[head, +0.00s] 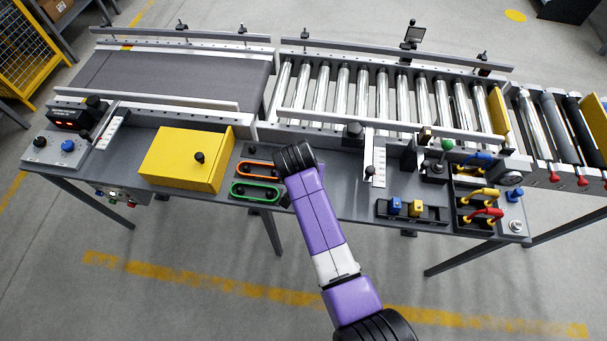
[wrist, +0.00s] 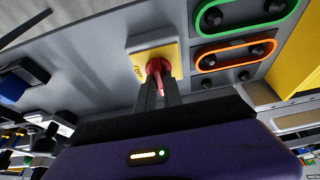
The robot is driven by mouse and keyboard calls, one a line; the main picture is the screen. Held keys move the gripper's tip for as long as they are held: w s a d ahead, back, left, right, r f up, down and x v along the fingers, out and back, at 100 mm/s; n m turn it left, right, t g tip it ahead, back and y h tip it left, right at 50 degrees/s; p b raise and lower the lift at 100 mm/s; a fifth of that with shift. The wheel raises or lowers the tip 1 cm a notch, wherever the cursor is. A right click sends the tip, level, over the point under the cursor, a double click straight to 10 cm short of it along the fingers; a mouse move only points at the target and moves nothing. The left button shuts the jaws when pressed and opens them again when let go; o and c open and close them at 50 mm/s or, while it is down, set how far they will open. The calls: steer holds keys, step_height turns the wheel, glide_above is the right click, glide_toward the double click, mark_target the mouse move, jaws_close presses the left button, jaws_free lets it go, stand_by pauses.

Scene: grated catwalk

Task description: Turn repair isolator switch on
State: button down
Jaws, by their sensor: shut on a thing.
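The repair isolator switch shows in the wrist view as a red rotary handle (wrist: 156,66) on a square yellow plate (wrist: 140,58). The plate is fixed to the grey panel. My gripper (wrist: 158,88) is shut on the red handle, with a dark finger on each side of it. Part of the handle is hidden between the fingers. In the head view my purple arm reaches to the bench front, and its dark wrist end hides the switch and the fingers.
Beside the switch are an orange-rimmed button pair (head: 258,170) and a green-rimmed pair (head: 254,192). A yellow box (head: 185,158) stands left of them. To the right are a white scale plate (head: 376,160) and yellow and red cable loops (head: 481,204). Conveyor rollers (head: 385,95) lie behind.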

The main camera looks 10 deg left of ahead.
stand_by(0.3)
steer(key=c, duration=1.5)
jaws_free()
steer(key=shift+v, duration=3.9)
